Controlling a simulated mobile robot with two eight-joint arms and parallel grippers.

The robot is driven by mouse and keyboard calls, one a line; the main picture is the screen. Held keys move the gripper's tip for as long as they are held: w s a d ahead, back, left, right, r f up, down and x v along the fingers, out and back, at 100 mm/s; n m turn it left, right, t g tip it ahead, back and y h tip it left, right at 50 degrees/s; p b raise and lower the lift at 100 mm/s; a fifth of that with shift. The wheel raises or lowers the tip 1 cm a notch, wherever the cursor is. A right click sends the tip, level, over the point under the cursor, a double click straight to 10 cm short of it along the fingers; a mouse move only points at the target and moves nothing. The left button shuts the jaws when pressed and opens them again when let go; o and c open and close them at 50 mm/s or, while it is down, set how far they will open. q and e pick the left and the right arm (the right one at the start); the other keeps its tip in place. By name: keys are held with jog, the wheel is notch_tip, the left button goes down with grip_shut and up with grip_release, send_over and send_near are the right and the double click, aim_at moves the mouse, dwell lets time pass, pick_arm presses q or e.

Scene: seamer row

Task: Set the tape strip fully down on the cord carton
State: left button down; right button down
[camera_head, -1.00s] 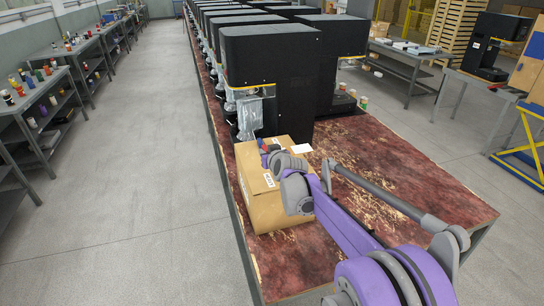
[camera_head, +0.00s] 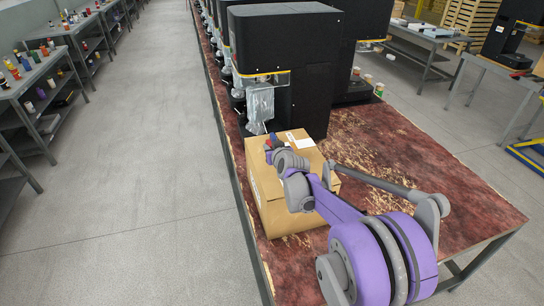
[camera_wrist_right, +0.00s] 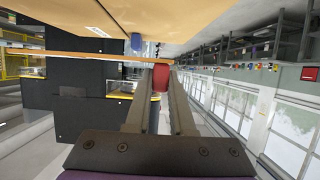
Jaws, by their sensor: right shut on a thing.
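The cord carton (camera_head: 300,212) is a closed brown box on the red, worn bench top. White labels (camera_head: 306,143) lie on its top. My right gripper (camera_head: 268,146) is low over the far left part of the carton's top, with red and blue bits at its tips. In the right wrist view, the gripper (camera_wrist_right: 160,85) is shut on a small red piece (camera_wrist_right: 161,76). A blue piece (camera_wrist_right: 136,43) is just beyond it, by a tan surface. I cannot make out the tape strip itself, nor whether it touches the carton. My left gripper is out of view.
A black machine (camera_head: 285,70) stands close behind the carton, with a grey wrapped part (camera_head: 260,103) near my gripper. The bench top (camera_head: 400,160) is clear to the right. Small cans (camera_head: 378,89) stand at the back. Shelves (camera_head: 40,85) line the left aisle.

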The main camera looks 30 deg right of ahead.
jog(key=shift+w+f, duration=0.1)
jog(key=shift+f, duration=1.75)
jog(key=shift+f, duration=0.1)
jog(key=shift+f, duration=0.15)
jog(key=shift+f+b, duration=0.35)
jog(key=shift+b, duration=0.1)
jog(key=shift+a, duration=0.1)
jog(key=c, duration=0.8)
grip_release()
jog(key=shift+f, duration=0.1)
jog(key=shift+s, duration=0.2)
